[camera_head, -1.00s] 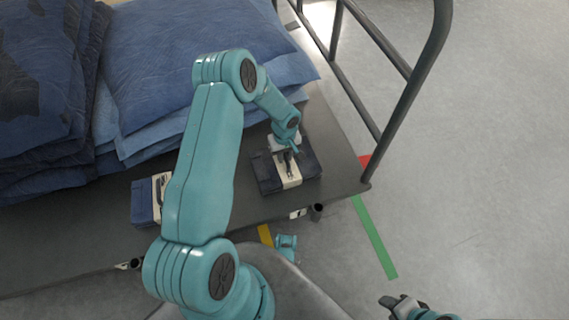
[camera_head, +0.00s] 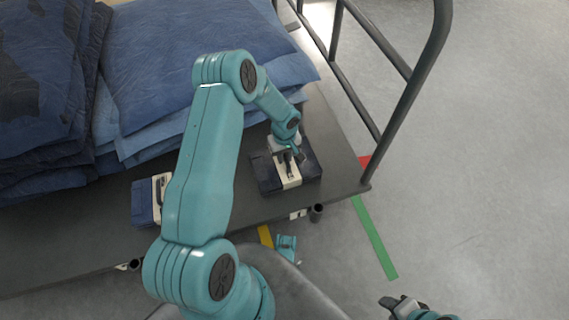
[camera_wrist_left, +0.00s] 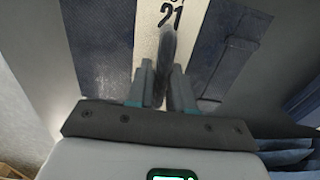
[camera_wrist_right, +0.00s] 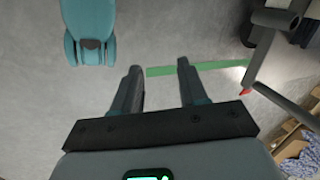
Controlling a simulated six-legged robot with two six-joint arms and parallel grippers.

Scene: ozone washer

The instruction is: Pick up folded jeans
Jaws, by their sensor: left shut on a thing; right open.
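A folded pair of dark blue jeans (camera_head: 267,178) with a cream band (camera_head: 289,174) lies on the cart deck near its front right corner. My left gripper (camera_head: 291,158) is above it, shut on the dark handle on the band. In the left wrist view the handle (camera_wrist_left: 165,58) is between the fingers (camera_wrist_left: 161,85), over the band marked 21 (camera_wrist_left: 171,16) and the dark jeans (camera_wrist_left: 103,45). My right gripper (camera_head: 388,302) is open and empty over the floor; its fingers also show in the right wrist view (camera_wrist_right: 159,82).
Another banded blue bundle (camera_head: 143,203) is partly hidden behind my left arm. Large stacks of blue denim (camera_head: 200,55) fill the back of the dark cart deck (camera_head: 60,245). A metal rail (camera_head: 402,97) borders its right side. The floor (camera_head: 480,180) to the right is clear, with a green stripe (camera_head: 375,238).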

